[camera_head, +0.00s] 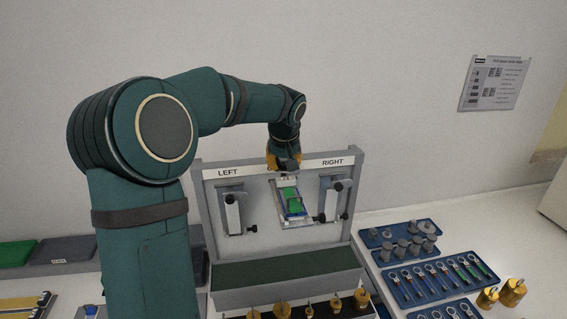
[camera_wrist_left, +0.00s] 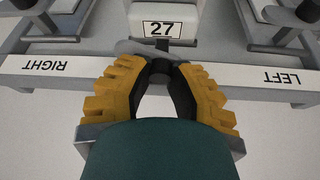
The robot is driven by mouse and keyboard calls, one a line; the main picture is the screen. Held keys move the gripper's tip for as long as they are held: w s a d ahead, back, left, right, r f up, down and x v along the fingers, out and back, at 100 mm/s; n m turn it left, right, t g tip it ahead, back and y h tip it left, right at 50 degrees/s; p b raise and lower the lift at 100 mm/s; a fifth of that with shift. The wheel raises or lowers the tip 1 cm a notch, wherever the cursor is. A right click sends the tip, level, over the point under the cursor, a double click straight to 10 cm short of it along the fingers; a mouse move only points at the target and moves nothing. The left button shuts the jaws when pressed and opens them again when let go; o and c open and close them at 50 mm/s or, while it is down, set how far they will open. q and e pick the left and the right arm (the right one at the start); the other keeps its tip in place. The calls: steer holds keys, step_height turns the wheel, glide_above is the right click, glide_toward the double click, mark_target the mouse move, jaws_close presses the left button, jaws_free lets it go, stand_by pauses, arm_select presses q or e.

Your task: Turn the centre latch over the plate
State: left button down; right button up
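A grey rack (camera_head: 208,200) stands upright with a LEFT and a RIGHT label. In its middle is a plate with a green face (camera_head: 291,200), slightly tilted in the head view. My left gripper (camera_head: 284,164) is at the rack's top edge, above the plate. In the left wrist view, the yellow fingers of my left gripper (camera_wrist_left: 161,76) close in on the dark knob (camera_wrist_left: 160,66) of the centre latch (camera_wrist_left: 133,47), one fingertip on each side. The grey latch arm lies beside a tag reading 27 (camera_wrist_left: 162,29). My gripper hides this latch in the head view. My right gripper is not seen.
Side latches with black knobs flank the centre, the left one (camera_head: 231,212) and the right one (camera_head: 329,198). A blue tray of ringed tools (camera_head: 400,297) and a tray of grey weights (camera_head: 368,238) lie right. Brass pieces stand in front. The wall poster (camera_head: 494,83) is clear of my arm.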

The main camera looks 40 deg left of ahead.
arm_select(q)
steer(key=shift+m+h, duration=0.3)
steer(key=shift+m, duration=0.4)
steer(key=c, duration=0.8)
jaws_free()
steer(key=v, duration=1.2)
steer(key=shift+s, duration=0.15)
